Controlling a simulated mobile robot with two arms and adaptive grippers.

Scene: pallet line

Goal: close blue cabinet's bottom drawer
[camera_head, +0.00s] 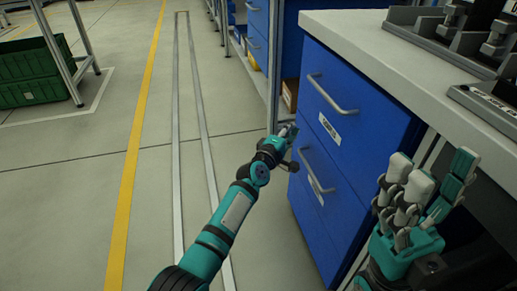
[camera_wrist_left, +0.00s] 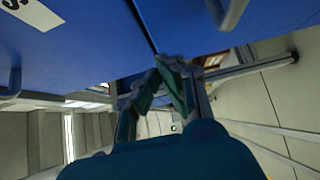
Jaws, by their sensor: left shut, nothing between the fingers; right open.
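The blue cabinet (camera_head: 375,125) stands under the worktop at the right of the head view. Its upper drawer front carries a metal handle (camera_head: 333,95) and a white label. The lower drawer front (camera_head: 325,225) has its own handle (camera_head: 317,172) and label; I cannot tell how far it stands out. My left gripper (camera_head: 291,130) is shut and empty beside the cabinet's far front edge, above the lower handle. In the left wrist view its fingertips (camera_wrist_left: 166,70) are close to the blue panels; contact is unclear. My right gripper (camera_head: 425,165) is open and empty, right of the drawer fronts.
The pale worktop (camera_head: 380,35) above the cabinet holds dark fixtures (camera_head: 460,35). Blue shelving (camera_head: 258,35) with boxes stands behind. A green crate (camera_head: 35,72) sits at the far left. The floor left of the cabinet is clear, with a yellow line (camera_head: 135,150) and metal rails.

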